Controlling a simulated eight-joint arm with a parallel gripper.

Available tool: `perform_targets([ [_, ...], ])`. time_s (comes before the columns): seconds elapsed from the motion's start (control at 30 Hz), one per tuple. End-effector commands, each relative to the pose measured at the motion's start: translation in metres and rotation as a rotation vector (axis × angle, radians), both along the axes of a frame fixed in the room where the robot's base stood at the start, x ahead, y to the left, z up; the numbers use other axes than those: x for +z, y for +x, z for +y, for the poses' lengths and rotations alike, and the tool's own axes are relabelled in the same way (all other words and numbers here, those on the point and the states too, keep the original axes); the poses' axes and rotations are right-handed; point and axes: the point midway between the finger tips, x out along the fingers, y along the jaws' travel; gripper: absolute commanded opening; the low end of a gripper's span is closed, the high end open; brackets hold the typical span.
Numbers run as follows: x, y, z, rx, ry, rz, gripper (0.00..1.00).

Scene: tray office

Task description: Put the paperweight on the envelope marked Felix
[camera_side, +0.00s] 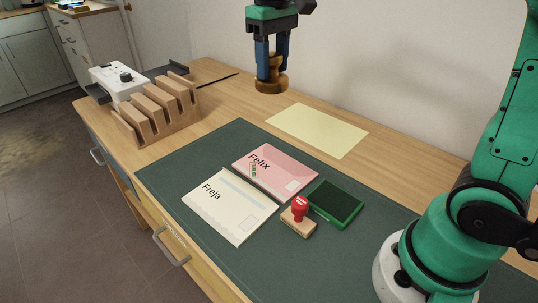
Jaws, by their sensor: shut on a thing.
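My gripper (271,72) is at the top middle, pointing down and shut on the paperweight (271,86), a round brass-coloured weight. It holds the weight in the air, clear of the desk. The pink envelope marked Felix (274,172) lies on the green desk mat, lower in the picture than the gripper. A small marked strip shows on it below the name. The cream envelope marked Freja (229,205) lies beside it at the lower left. Nothing stands on either envelope.
A red-knobbed stamp (298,217) and green ink pad (336,203) sit right of the envelopes. A yellow sheet (317,130) lies behind the mat (165,178). A wooden rack (158,107) and white device (118,82) stand at left. The mat's front left is clear.

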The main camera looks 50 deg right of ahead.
Motion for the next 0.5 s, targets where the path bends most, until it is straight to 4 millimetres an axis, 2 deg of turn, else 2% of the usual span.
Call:
perform_targets([
  [0.03,-0.001,0.005,-0.010,-0.007,0.000,0.000,0.00],
  [0.1,-0.004,0.008,-0.018,-0.006,0.000,0.000,0.00],
  [0.23,-0.020,0.010,-0.022,-0.003,0.000,0.000,0.00],
  [0.5,-0.084,0.010,-0.021,-0.002,0.000,0.000,0.00],
])
